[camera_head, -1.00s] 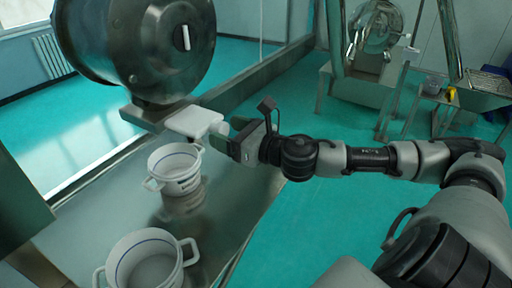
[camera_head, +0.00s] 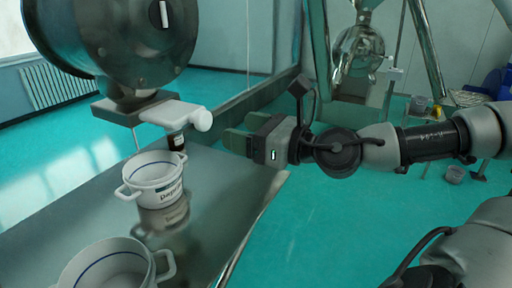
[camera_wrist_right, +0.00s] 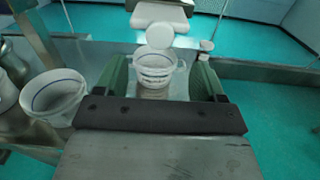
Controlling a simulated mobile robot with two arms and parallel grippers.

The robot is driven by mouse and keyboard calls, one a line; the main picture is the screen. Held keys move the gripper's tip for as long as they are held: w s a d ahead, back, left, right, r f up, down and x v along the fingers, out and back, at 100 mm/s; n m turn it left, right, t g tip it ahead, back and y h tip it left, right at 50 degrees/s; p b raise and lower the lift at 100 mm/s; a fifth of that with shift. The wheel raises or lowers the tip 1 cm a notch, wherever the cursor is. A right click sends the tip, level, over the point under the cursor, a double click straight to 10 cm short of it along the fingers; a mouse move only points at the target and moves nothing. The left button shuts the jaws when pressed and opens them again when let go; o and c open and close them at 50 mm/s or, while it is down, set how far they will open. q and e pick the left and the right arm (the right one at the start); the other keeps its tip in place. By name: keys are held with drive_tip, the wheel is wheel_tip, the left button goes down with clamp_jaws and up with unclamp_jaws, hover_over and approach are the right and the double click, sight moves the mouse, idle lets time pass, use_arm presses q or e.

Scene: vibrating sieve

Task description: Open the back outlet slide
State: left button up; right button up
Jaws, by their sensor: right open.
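The white outlet slide (camera_head: 172,113) with its round knob (camera_head: 203,120) projects from the dark outlet under the steel sieve drum (camera_head: 110,40). In the right wrist view the slide (camera_wrist_right: 160,14) is ahead at the top, and its knob (camera_wrist_right: 160,36) faces me, centred beyond the fingers. My right gripper (camera_head: 232,141) is open, with green fingers. It is to the right of the knob and slightly lower in the head view, apart from it. In the wrist view the gap between its fingertips (camera_wrist_right: 160,72) holds nothing. My left gripper is not in view. I cannot tell how far out the slide is.
A white two-handled pot (camera_head: 155,182) stands on the steel table (camera_head: 215,185) below the slide; a second pot (camera_head: 115,268) is nearer. A small dark item (camera_head: 177,141) shows behind the first pot. Green floor lies right of the table. Another machine (camera_head: 358,50) stands behind.

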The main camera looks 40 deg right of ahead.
drive_tip(key=shift+b+v, duration=0.7)
drive_tip(key=shift+v, duration=0.3)
